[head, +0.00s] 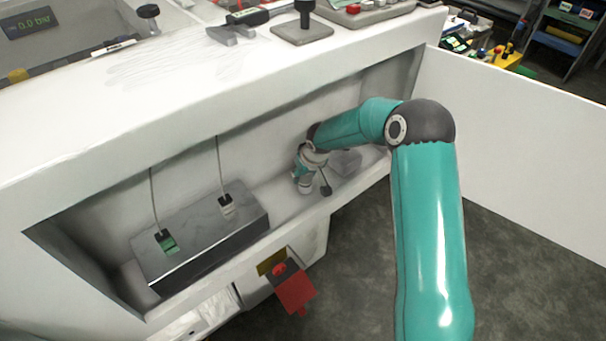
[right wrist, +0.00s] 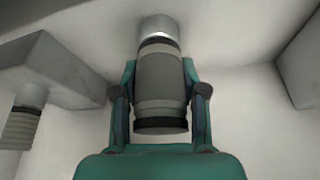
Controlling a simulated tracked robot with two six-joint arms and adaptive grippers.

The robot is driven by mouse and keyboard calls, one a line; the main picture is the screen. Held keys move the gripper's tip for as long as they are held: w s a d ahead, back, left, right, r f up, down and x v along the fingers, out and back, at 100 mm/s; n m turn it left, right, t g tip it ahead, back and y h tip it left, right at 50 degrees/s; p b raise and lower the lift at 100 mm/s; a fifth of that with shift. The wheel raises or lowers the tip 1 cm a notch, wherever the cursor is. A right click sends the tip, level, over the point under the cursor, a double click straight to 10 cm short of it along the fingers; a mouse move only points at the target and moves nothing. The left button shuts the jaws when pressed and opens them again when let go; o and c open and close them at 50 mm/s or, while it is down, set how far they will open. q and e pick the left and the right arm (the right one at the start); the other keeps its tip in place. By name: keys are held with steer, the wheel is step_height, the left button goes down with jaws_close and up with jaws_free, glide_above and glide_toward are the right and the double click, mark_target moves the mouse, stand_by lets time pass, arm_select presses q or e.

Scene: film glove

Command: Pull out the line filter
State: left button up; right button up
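The line filter (right wrist: 160,85) is a grey cylinder with a dark band at its near end, in the middle of the right wrist view. Its far end meets a shiny metal collar (right wrist: 160,28) at a pale surface. My right gripper (right wrist: 160,92) has one finger on each side of the cylinder, and both fingers appear to touch it. In the head view my right gripper (head: 303,172) is small and inside the long recess of the white machine, where the filter is hard to make out. My left gripper is not in view.
A grey box (head: 200,240) with two cabled plugs lies in the recess to the left. A grey block with a ribbed cylinder (right wrist: 18,128) is left of the filter in the wrist view. A red part (head: 295,290) juts out below the recess. A white panel (head: 510,140) stands at right.

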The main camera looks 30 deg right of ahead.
steer(key=c, duration=0.3)
steer(key=shift+c, duration=0.2)
steer(key=shift+w+r, duration=0.1)
steer(key=shift+r, duration=0.35)
steer(key=shift+r+p, duration=1.05)
steer(key=shift+r, duration=1)
steer(key=shift+r+p, duration=0.65)
steer(key=shift+r, duration=0.8)
